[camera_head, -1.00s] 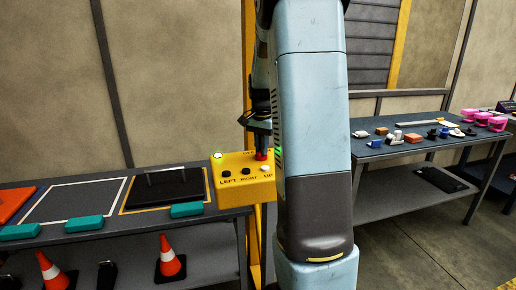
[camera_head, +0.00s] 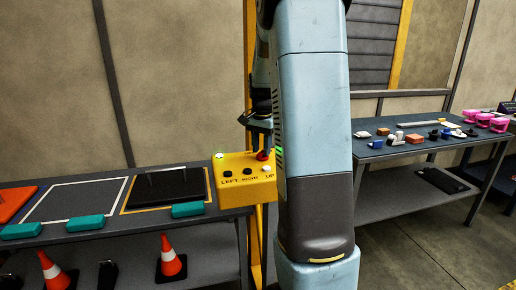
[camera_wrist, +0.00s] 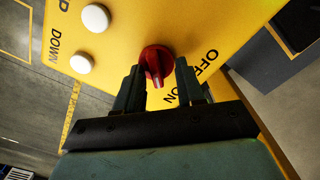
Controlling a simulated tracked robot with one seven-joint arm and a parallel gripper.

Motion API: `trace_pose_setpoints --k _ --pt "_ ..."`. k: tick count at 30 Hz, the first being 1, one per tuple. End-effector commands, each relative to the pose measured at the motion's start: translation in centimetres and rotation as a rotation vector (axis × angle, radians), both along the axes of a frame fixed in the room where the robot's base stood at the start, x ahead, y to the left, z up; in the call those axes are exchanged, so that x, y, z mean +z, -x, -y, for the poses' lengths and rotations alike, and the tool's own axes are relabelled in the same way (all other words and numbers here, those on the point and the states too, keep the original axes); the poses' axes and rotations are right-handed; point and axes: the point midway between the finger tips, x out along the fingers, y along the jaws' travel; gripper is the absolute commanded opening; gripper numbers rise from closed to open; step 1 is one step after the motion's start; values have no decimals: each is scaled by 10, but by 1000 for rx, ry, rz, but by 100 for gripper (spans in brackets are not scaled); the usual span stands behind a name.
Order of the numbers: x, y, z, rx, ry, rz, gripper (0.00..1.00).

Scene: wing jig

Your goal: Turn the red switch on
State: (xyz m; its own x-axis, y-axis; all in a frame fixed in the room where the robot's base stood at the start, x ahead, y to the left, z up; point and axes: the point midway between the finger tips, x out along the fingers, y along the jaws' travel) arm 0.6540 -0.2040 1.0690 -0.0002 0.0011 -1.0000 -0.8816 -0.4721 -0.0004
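The red switch (camera_head: 263,155) is a round knob on top of the yellow control box (camera_head: 236,195). In the wrist view, the red switch (camera_wrist: 155,58) has its raised ridge pointing down the picture, nearer the ON lettering (camera_wrist: 172,98) than the OFF lettering (camera_wrist: 197,68). My gripper (camera_wrist: 161,76) has its two dark fingers apart, one on each side of the knob's lower part. The left finger is very close to the knob; I cannot tell if it touches. In the head view, my gripper (camera_head: 260,146) is just above the knob, partly hidden by my arm.
Two white buttons (camera_wrist: 96,18) sit beside the knob, near the DOWN lettering. The left bench (camera_head: 110,221) holds teal blocks and a black plate, with traffic cones below. The right bench (camera_head: 395,150) holds small parts.

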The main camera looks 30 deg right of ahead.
Motion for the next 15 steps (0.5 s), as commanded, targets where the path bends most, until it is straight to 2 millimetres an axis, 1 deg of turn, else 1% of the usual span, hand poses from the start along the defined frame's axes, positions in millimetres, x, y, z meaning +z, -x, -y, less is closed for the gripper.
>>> trace_pose_setpoints --k 5,15 --pt "21 -1 0 1 2 3 38" --pt "88 -4 0 1 1 4 38"
